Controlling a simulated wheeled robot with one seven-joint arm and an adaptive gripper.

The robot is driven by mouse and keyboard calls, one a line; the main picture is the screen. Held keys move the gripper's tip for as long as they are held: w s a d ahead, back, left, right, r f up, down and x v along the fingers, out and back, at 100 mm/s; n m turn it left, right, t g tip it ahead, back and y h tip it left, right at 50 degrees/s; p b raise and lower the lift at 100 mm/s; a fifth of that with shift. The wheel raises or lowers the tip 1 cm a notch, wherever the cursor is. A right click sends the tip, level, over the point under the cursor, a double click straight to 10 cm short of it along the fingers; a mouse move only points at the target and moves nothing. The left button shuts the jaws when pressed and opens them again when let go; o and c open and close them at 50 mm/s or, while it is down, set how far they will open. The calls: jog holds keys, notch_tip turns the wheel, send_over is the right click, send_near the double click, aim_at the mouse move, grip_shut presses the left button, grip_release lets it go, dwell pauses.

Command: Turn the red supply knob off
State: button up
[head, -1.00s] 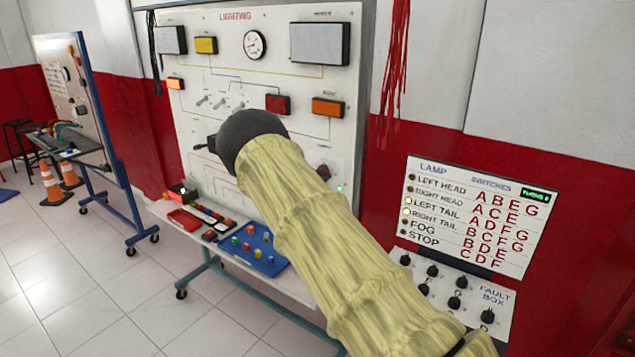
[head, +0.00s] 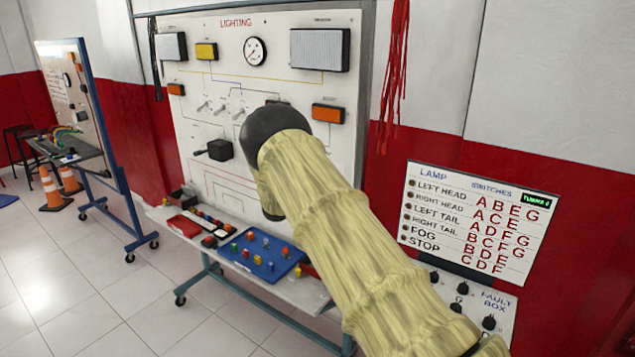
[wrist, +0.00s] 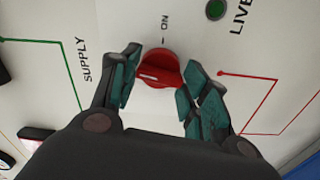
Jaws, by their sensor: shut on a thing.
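The knob's white line lies nearly level in the picture and points left, away from the ON mark above. The LIVE lamp (wrist: 216,9) is dark green and looks unlit. In the head view my arm hides the knob and my fingers.
The lighting board (head: 300,85) carries lamps, a gauge and switches. A blue tray (head: 262,272) with coloured pegs lies on its shelf. The lamp chart (head: 470,220) and fault box (head: 495,302) stand at right, with all visible chart lights dark.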

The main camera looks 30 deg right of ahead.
jog(key=shift+n, duration=1)
jog(key=o, duration=1)
jog(key=v, duration=1.2)
jog(key=shift+f, duration=0.2)
